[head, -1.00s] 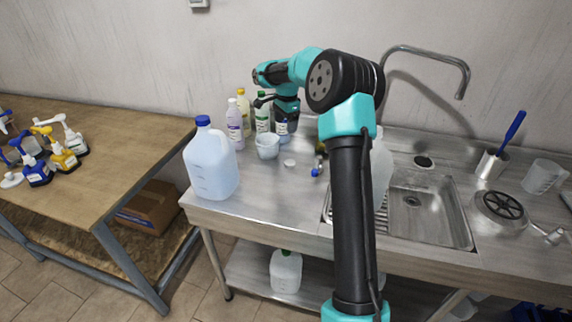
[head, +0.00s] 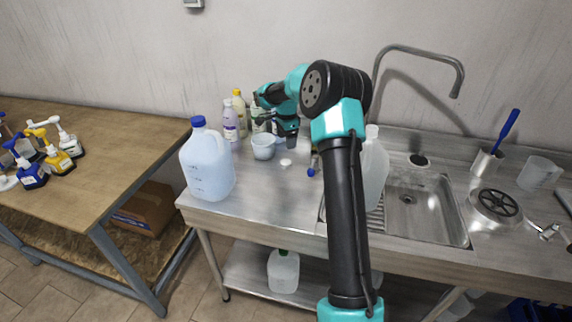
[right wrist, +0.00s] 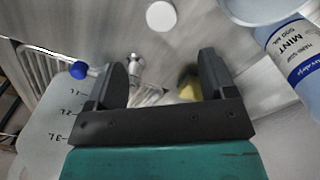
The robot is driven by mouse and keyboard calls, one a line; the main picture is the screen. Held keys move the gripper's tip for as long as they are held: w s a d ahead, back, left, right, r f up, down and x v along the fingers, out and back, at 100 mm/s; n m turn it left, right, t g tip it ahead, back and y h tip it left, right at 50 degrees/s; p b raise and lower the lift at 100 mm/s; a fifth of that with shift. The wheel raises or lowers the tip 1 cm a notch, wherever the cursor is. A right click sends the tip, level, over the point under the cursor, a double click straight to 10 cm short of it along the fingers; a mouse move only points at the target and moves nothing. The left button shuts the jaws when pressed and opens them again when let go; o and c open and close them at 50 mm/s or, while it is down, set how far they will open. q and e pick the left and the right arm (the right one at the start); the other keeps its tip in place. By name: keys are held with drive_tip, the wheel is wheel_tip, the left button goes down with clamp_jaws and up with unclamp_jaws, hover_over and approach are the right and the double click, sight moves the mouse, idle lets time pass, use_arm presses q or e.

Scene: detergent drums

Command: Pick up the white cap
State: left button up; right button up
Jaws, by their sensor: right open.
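The white cap (head: 286,162) is a small disc lying flat on the steel counter, just right of the light blue cup. It also shows at the top of the right wrist view (right wrist: 161,16), beyond the fingertips. My right gripper (right wrist: 163,75) is open, with nothing held between its two dark fingers. In the head view my right gripper (head: 291,141) is above the counter, close behind the cap and apart from it; its fingers are hard to make out there. My left gripper is in neither view.
The light blue cup (head: 263,148) and several bottles (head: 231,122) stand left of the gripper. A large blue-capped jug (head: 207,167) stands at the counter's left. A translucent jug (head: 374,172) and the sink (head: 425,212) are to the right. Counter in front of the cap is clear.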

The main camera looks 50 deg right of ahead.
hover_over(286, 162)
wheel_tip(286, 162, down, 6)
drive_tip(key=shift+s+r, duration=0.1)
drive_tip(key=shift+s, duration=0.05)
drive_tip(key=shift+f, duration=2.65)
drive_tip(key=c, duration=1)
